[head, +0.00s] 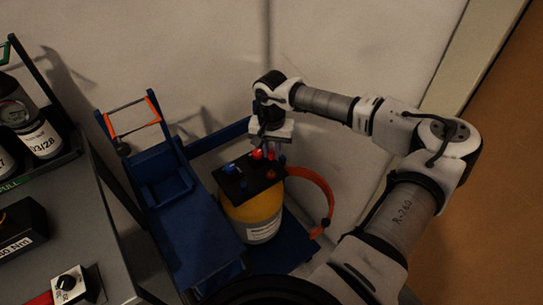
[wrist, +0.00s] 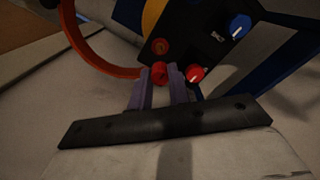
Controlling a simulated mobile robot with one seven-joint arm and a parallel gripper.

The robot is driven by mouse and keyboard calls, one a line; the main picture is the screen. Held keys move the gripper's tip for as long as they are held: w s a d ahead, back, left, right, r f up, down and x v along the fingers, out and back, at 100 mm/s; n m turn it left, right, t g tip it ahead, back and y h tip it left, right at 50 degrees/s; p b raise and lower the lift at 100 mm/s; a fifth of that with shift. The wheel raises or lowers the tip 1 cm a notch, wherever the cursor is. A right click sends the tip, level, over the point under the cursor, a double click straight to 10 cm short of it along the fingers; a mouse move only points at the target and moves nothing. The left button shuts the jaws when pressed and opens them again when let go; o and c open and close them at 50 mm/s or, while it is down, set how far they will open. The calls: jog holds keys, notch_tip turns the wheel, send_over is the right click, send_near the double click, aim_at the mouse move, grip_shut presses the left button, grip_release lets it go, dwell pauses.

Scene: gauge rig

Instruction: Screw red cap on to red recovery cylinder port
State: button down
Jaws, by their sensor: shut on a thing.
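My gripper (wrist: 163,76) is shut on a small red cap (wrist: 160,73), held between its two fingertips. In the head view my gripper (head: 271,147) points down above the black panel (head: 240,183) on top of the yellow cylinder (head: 254,216). A red-ringed port (wrist: 160,46) sits on the panel just beyond the cap in the wrist view; it also shows in the head view (head: 271,174). The cap appears apart from the port, but I cannot tell the exact gap. The fingers partly hide the cap.
A red knob (wrist: 195,73) stands close beside the fingers, and a blue knob (wrist: 239,26) is farther along the panel. An orange hose (head: 321,190) curves along the cylinder's right. The cylinder stands on a blue cart (head: 206,240) near a wall. A grey bench (head: 105,225) is at left.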

dwell(0.4)
jog(key=shift+f+b, duration=2.05)
jog(key=shift+f, duration=0.55)
jog(key=shift+f, duration=0.1)
jog(key=shift+f+b, duration=1.05)
jog(key=shift+f, duration=0.05)
jog(key=shift+f, duration=0.15)
dwell(0.5)
jog(key=m+b, duration=0.1)
jog(key=m, duration=0.4)
dwell(0.3)
jog(key=shift+m+b, duration=0.35)
jog(key=shift+m, duration=0.35)
jog(key=m+b, duration=0.1)
jog(key=m, duration=0.3)
